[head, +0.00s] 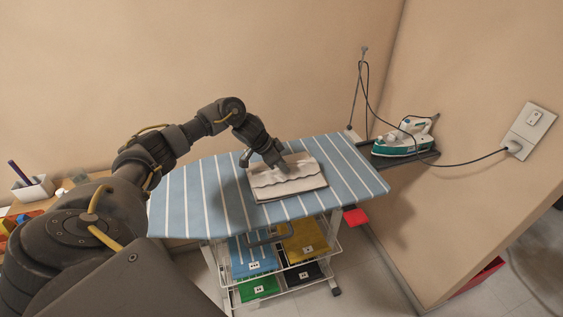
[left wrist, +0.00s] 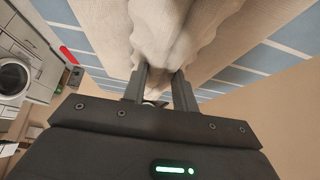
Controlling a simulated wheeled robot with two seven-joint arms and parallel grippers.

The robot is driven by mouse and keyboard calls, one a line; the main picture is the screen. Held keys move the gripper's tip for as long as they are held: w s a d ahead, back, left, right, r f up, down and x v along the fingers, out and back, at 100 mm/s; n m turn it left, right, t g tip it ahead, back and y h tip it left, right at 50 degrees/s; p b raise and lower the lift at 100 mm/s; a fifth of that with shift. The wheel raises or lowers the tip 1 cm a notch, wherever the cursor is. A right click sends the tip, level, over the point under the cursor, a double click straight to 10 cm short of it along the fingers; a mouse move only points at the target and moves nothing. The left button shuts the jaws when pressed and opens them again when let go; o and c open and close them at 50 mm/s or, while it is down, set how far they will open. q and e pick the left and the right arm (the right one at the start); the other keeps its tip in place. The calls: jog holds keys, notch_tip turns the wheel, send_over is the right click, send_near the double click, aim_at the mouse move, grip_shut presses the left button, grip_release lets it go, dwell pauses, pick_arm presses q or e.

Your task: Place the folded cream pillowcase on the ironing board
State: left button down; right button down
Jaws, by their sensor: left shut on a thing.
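The folded cream pillowcase (head: 287,181) lies at, or just above, the striped blue ironing board (head: 190,205), right of the board's middle. I cannot tell from the head view whether its whole underside touches the board. My left gripper (head: 279,164) is over its far edge. In the left wrist view the left gripper (left wrist: 163,80) is shut on bunched cream cloth, and the pillowcase (left wrist: 215,25) spreads out beyond the fingers with blue stripes of the board (left wrist: 285,35) behind. My right gripper is in neither view.
An iron (head: 405,140) stands on a rest at the board's right end, its cord running to a wall socket (head: 515,148). Colored bins (head: 255,262) sit on a wire rack below. A white holder (head: 33,189) is at far left. The board's left part is clear.

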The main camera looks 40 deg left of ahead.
pick_arm(q)
jog(key=shift+f, duration=0.1)
jog(key=shift+f, duration=0.2)
jog(key=c, duration=1.1)
grip_release()
jog(key=shift+s+a+r, duration=0.1)
jog(key=shift+r, duration=0.45)
jog(key=b+v, duration=0.2)
jog(key=v, duration=0.9)
jog(key=shift+s+a, duration=0.1)
jog(key=shift+s, duration=0.05)
